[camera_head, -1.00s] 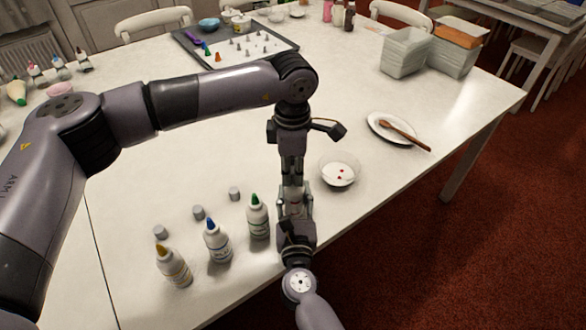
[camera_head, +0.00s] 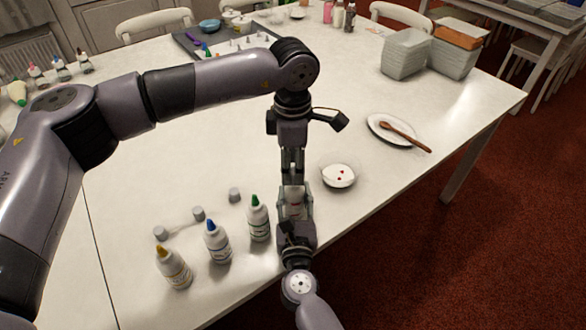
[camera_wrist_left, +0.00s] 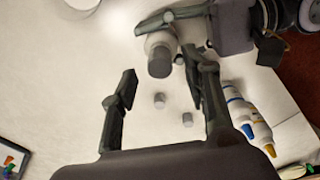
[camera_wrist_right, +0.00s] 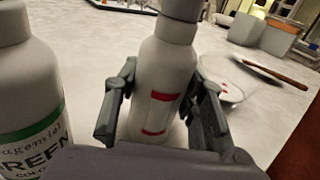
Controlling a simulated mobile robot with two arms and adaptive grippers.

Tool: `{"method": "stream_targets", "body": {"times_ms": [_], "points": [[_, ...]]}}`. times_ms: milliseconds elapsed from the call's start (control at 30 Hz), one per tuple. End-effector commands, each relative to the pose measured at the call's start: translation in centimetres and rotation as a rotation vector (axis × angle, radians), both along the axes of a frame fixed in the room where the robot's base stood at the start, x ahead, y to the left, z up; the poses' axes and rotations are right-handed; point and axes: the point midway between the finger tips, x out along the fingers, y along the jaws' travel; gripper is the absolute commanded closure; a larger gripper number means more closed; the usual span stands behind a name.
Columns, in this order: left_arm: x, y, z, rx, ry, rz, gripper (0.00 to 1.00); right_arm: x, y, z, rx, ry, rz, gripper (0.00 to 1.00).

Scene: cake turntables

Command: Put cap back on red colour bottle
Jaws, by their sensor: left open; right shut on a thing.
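The red colour bottle (camera_wrist_right: 163,85) is white with red label bands and stands upright between the fingers of my right gripper (camera_wrist_right: 160,75), which is shut on it. A grey cap (camera_wrist_right: 181,8) sits on its top in the right wrist view. The capped bottle also shows in the left wrist view (camera_wrist_left: 158,40). My left gripper (camera_wrist_left: 160,85) is open and empty, pointing down above the bottle. In the head view, my left gripper (camera_head: 292,176) is directly over the bottle (camera_head: 294,205), and its fingers hide the bottle's top there.
Green-tipped (camera_head: 258,222), blue-tipped (camera_head: 217,245) and yellow-tipped (camera_head: 174,268) bottles stand left of my right gripper. Three loose grey caps (camera_head: 198,213) lie behind them. A bowl with red drops (camera_head: 338,184) and a plate with a wooden spoon (camera_head: 380,135) are to the right.

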Motion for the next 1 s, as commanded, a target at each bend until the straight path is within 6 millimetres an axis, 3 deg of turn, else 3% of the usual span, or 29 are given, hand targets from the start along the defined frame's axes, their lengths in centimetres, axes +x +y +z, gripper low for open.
{"method": "stream_targets", "body": {"times_ms": [200, 400, 600, 867, 900, 1000], "points": [[0.0, 0.0, 4.9, 0.000, -0.004, 0.000, 0.57, 0.0, 0.0, 0.0, 0.000, 0.001, 0.000, 1.00], [-0.1, 0.1, 8.2, 0.000, -0.002, 0.000, 0.57, 0.0, 0.0, 0.0, 0.000, 0.001, 0.000, 1.00], [-0.2, 0.1, 9.5, 0.000, -0.001, 0.000, 0.57, 0.0, 0.0, 0.0, 0.000, 0.001, 0.000, 1.00], [-0.2, 0.1, 9.6, 0.000, -0.001, 0.000, 0.57, 0.0, 0.0, 0.0, 0.000, 0.001, 0.000, 1.00], [-0.2, 0.1, 9.6, 0.000, -0.001, 0.000, 0.57, 0.0, 0.0, 0.0, 0.000, 0.000, 0.000, 0.60], [-0.2, 0.1, 9.5, 0.000, -0.001, 0.000, 0.57, 0.0, 0.0, 0.0, 0.000, 0.000, 0.000, 0.53]]}}
